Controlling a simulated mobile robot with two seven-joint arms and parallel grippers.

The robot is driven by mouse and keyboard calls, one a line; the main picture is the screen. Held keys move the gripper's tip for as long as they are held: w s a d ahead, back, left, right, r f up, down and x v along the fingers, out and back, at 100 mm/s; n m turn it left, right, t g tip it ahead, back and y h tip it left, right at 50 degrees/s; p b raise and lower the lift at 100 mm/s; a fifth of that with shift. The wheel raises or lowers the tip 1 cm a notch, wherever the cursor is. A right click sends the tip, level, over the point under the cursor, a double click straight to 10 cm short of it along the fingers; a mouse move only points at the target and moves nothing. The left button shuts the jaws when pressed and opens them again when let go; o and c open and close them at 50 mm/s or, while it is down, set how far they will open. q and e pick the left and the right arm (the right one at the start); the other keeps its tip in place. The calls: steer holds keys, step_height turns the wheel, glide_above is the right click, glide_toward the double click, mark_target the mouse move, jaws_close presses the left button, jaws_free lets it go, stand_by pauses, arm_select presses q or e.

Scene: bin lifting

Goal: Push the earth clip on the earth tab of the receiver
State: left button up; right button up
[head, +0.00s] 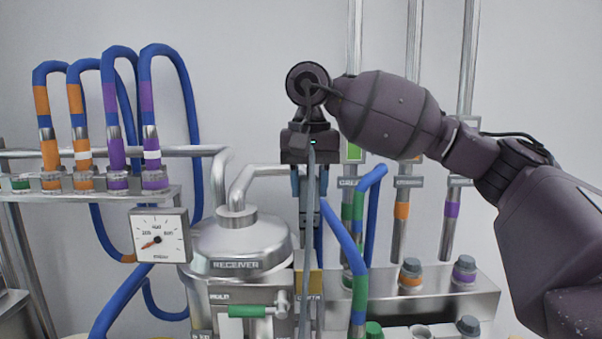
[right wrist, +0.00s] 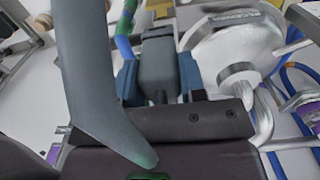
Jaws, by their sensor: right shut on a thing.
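My right gripper (head: 308,205) points down just right of the receiver (head: 238,248), a steel vessel with a domed lid. In the right wrist view its two blue fingers (right wrist: 159,76) are shut on a dark grey block, which I take to be the earth clip (right wrist: 160,58). The receiver lid (right wrist: 232,42) is just beyond it. In the head view the clip is largely hidden behind a grey cable (head: 309,255). A yellow label (head: 314,283), partly covered, is below the fingers. I cannot make out the earth tab or whether the clip touches it. My left gripper is out of view.
A green-handled valve (head: 248,311) is on the receiver's front, and a gauge (head: 160,235) is to its left. A blue and green hose (head: 352,262) passes close right of the gripper. A steel manifold (head: 478,300) with capped ports lies right; several hoses stand on the left rail (head: 110,197).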

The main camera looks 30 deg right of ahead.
mark_target(310, 214)
steer(key=shift+r, duration=0.2)
steer(key=shift+s+f, duration=0.15)
steer(key=shift+f, duration=0.85)
steer(key=shift+f+b, duration=0.6)
steer(key=shift+f, duration=1.15)
arm_select(q)
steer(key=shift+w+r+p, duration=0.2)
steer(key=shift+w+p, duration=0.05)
steer(key=shift+p, duration=0.05)
arm_select(e)
steer(key=shift+r, duration=0.4)
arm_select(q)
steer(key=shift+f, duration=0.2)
arm_select(e)
steer(key=shift+f, duration=0.15)
steer(key=shift+f+b, duration=0.5)
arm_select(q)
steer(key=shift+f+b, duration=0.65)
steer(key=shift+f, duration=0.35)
arm_select(e)
steer(key=shift+f, duration=0.95)
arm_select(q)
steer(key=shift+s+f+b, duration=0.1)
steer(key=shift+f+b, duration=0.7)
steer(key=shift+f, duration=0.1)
arm_select(e)
steer(key=shift+f, duration=1.1)
